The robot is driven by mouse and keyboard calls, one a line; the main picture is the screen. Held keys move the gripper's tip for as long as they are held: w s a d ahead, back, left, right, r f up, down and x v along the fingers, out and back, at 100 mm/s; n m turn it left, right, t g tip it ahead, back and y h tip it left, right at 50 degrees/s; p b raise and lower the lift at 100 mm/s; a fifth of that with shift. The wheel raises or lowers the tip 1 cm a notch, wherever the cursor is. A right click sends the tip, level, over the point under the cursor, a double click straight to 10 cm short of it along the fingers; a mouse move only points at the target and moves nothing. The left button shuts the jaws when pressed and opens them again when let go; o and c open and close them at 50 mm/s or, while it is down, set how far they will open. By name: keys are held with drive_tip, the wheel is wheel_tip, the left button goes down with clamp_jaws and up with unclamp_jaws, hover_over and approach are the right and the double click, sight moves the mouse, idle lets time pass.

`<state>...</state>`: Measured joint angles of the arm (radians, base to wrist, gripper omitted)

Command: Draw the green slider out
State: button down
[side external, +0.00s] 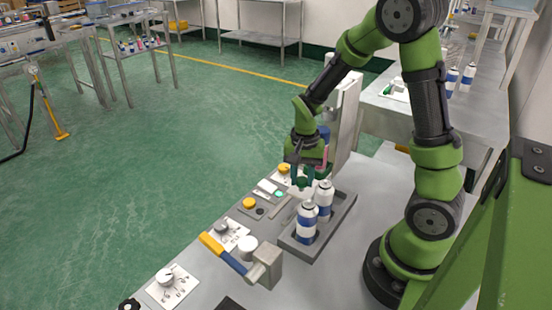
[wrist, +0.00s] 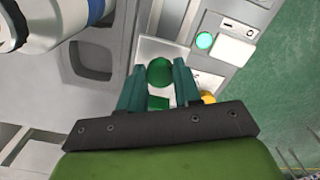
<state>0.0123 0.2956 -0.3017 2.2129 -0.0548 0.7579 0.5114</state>
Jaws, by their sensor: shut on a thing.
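The green slider (wrist: 160,71) shows in the wrist view as a dark green round knob between my two teal fingers, against a pale plate. A smaller green piece (wrist: 158,102) shows nearer my palm; I cannot tell whether it belongs to the slider. My gripper (side external: 302,182) is shut on the slider's knob, low over the panel beside the tray. In the side external view the fingers and the wrist hide the slider. How far out the slider stands cannot be told.
Blue and white cans (side external: 307,223) stand upright in a grey tray (side external: 343,215) close to my gripper. A lever with a yellow handle (side external: 212,244), a yellow button (side external: 249,203) and dials (side external: 168,276) lie along the panel. A lit green button (wrist: 204,41) is nearby.

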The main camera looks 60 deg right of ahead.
drive_tip(key=a, duration=0.9)
drive_tip(key=shift+a, duration=0.2)
drive_tip(key=c, duration=0.8)
unclamp_jaws()
drive_tip(key=shift+r, duration=0.1)
wheel_tip(320, 180, up, 17)
drive_tip(key=shift+f, duration=0.15)
